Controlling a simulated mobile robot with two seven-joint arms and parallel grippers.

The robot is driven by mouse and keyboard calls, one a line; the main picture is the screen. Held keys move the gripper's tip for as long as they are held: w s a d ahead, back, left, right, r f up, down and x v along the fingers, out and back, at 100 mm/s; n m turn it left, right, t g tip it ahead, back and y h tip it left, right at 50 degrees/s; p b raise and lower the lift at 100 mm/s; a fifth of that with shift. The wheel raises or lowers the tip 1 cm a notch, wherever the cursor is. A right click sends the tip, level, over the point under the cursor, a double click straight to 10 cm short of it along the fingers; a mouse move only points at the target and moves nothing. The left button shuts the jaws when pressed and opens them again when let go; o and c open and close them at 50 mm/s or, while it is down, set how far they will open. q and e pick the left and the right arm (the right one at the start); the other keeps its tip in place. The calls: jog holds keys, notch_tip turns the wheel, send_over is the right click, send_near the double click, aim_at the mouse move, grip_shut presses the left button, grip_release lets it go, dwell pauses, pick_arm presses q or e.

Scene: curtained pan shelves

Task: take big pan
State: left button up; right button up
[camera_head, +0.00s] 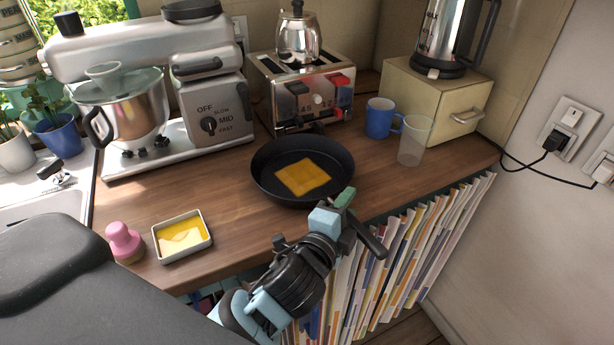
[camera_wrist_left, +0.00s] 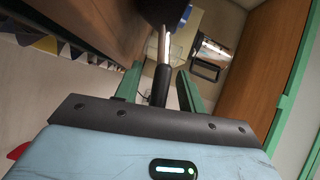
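The big black pan (camera_head: 262,179) sits on the wooden counter with a flat orange square (camera_head: 302,177) inside it. Its dark handle (camera_head: 371,241) points toward the front right, past the counter's front edge. My left gripper (camera_head: 341,207) is at the handle, just in front of the pan's rim, and covers part of it. In the left wrist view the black handle (camera_wrist_left: 161,82) lies between the two green fingers (camera_wrist_left: 158,88), with a gap on each side. The pan body shows only as a dark shape at the top there. My right gripper is not in view.
A blue mug (camera_head: 379,118) and a clear cup (camera_head: 414,141) stand right of the pan. A toaster (camera_head: 307,92) is behind it and a stand mixer (camera_head: 208,107) at the left. A yellow-filled dish (camera_head: 182,236) and a pink knob-like object (camera_head: 124,241) lie front left.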

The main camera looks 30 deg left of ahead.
pick_arm(q)
jog(key=shift+c, duration=0.4)
grip_shut()
dwell(0.9)
jog(key=shift+r, duration=0.15)
